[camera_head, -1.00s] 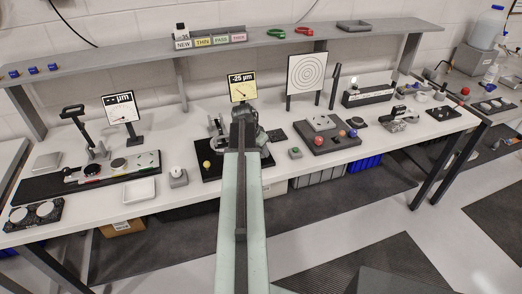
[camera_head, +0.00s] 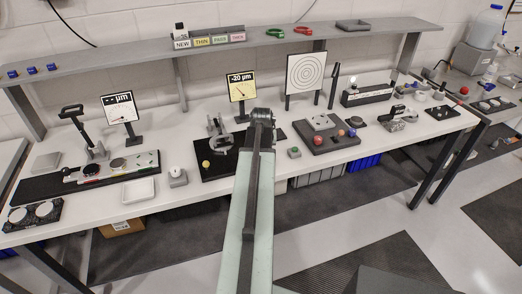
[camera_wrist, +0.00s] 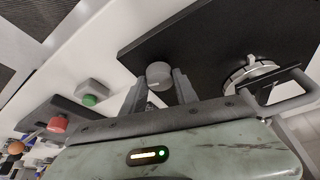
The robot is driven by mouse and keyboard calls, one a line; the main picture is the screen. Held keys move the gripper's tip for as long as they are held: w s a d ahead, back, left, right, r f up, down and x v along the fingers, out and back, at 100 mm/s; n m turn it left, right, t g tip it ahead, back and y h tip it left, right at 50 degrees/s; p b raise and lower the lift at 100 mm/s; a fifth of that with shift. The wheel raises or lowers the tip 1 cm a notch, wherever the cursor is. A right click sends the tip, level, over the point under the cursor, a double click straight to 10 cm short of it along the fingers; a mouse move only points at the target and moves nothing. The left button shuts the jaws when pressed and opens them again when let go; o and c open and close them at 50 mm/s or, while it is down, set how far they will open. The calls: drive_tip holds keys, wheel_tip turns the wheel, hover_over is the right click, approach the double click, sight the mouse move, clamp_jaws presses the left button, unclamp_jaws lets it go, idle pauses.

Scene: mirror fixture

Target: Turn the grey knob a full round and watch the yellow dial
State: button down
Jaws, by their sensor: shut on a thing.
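The grey knob (camera_wrist: 158,75) is a short round cap at the edge of a black base plate (camera_wrist: 205,35) in the wrist view. My gripper (camera_wrist: 158,80) has one finger on each side of the knob and is shut on it. In the head view my arm hides the knob and the fingers. The yellow dial (camera_head: 242,87) stands upright behind the plate, and its display reads -20 µm. A metal fixture (camera_head: 219,132) stands on the black plate left of my arm; a round metal part (camera_wrist: 250,72) shows in the wrist view.
A grey block with a green button (camera_head: 294,152) is right of my arm. Further right lies a dark board (camera_head: 318,145) with coloured balls. A white tray (camera_head: 139,191) lies to the left.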

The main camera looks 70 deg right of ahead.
idle(0.6)
drive_tip(key=c, duration=0.9)
unclamp_jaws()
drive_tip(key=shift+c, duration=0.2)
drive_tip(key=p+v, duration=0.7)
drive_tip(key=shift+r, duration=0.35)
drive_tip(key=shift+a, duration=0.15)
